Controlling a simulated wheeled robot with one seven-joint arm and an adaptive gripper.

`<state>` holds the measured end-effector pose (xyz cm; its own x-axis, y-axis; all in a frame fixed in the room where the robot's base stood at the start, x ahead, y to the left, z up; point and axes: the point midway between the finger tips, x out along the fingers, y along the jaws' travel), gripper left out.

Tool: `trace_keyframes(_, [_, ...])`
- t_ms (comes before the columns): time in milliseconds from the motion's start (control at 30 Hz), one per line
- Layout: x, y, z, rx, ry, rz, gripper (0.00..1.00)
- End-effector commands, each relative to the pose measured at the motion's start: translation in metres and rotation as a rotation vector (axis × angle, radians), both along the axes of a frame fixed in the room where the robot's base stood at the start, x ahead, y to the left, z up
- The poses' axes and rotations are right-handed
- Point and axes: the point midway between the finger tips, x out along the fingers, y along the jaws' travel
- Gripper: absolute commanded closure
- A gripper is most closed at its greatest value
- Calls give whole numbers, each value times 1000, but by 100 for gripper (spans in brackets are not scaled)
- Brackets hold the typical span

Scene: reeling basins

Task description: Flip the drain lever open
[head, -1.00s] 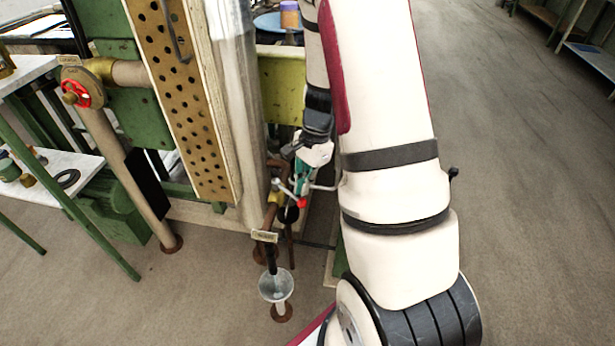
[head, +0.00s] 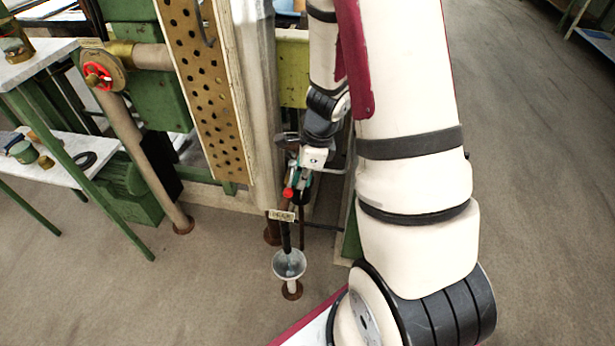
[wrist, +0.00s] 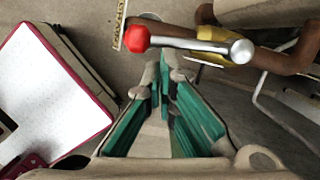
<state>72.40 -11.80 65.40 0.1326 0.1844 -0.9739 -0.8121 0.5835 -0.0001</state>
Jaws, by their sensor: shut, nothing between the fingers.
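The drain lever is a metal bar with a red knob (head: 288,193). In the wrist view the lever (wrist: 195,45) runs across the upper middle, its red knob at the left end, roughly along the brown pipe behind it. A brass valve body (wrist: 212,60) shows partly behind the bar. My gripper (wrist: 163,72) is shut and empty, its green-padded fingers meeting just below the bar near the knob. I cannot tell whether the tips touch it. In the head view my gripper (head: 303,180) is beside the lever and partly hides the valve.
A small label (head: 282,215) hangs by the pipe, above a funnel (head: 289,263) on a floor drain. A perforated panel (head: 205,90) and a grey post stand left of my arm. A red handwheel (head: 97,75) is farther left. Floor to the right is clear.

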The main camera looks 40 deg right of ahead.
Motion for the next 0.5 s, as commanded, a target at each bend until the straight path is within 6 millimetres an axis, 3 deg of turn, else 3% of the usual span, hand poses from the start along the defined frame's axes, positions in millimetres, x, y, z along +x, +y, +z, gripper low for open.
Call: trace_keyframes(500, [3,8,0,1,0,2,100])
